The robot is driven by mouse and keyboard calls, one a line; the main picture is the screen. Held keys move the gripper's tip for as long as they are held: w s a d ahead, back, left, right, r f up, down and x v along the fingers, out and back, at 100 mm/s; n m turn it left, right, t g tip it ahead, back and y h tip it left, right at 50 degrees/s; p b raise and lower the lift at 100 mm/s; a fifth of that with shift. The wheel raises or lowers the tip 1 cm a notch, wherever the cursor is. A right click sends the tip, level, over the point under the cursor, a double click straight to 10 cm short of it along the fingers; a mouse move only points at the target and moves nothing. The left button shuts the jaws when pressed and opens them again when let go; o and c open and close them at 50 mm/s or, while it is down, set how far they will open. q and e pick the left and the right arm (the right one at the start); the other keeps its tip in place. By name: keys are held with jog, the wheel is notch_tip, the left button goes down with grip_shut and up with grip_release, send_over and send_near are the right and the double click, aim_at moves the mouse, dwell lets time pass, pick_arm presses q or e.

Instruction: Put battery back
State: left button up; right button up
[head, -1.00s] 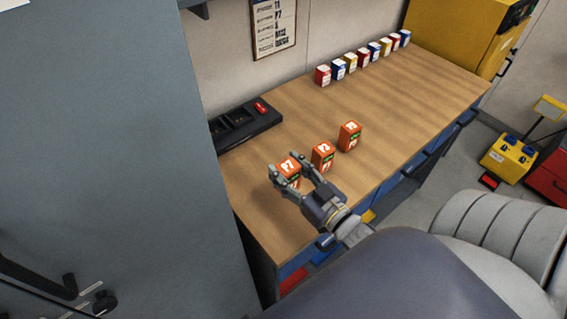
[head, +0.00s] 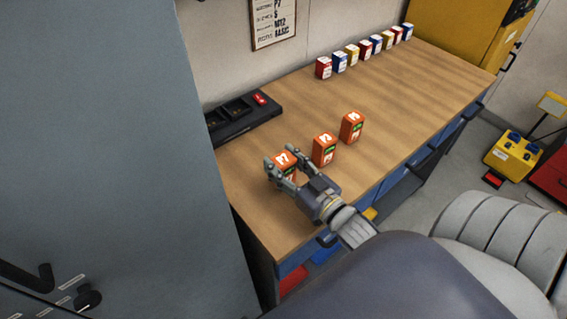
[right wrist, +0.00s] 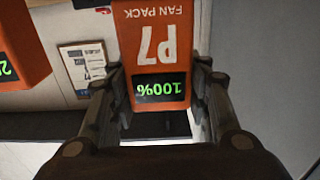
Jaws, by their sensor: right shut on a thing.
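An orange battery marked P7 (head: 283,161) is between the fingers of my right gripper (head: 281,174), which is shut on it at the near left of the workbench. In the right wrist view the P7 battery (right wrist: 158,50) reads "FAN PACK" and shows 100% in green. Two more orange batteries stand upright to its right on the bench, a middle one (head: 324,149) and a farther one (head: 351,127). A black charger (head: 238,124) with dark bays and a red part lies against the wall. My left gripper is not in view.
The wooden workbench (head: 400,110) has free room right of the batteries. A row of small coloured boxes (head: 365,50) stands along the wall. A tall grey cabinet (head: 110,150) borders the bench at left. A notice (head: 273,20) hangs above the charger.

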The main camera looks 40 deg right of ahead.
jog(key=shift+f, duration=0.6)
jog(key=o, duration=1.4)
jog(key=shift+f, duration=0.15)
jog(key=shift+o, duration=0.2)
jog(key=shift+s, duration=0.1)
jog(key=shift+f, duration=0.1)
jog(key=shift+r, duration=0.6)
jog(key=s+b, duration=0.1)
jog(key=s, duration=0.6)
jog(key=s+d+b, duration=0.1)
jog(key=s, duration=0.3)
jog(key=shift+r+b, duration=0.1)
jog(key=shift+b, duration=0.2)
jog(key=shift+s+r, duration=0.15)
jog(key=shift+s, duration=0.25)
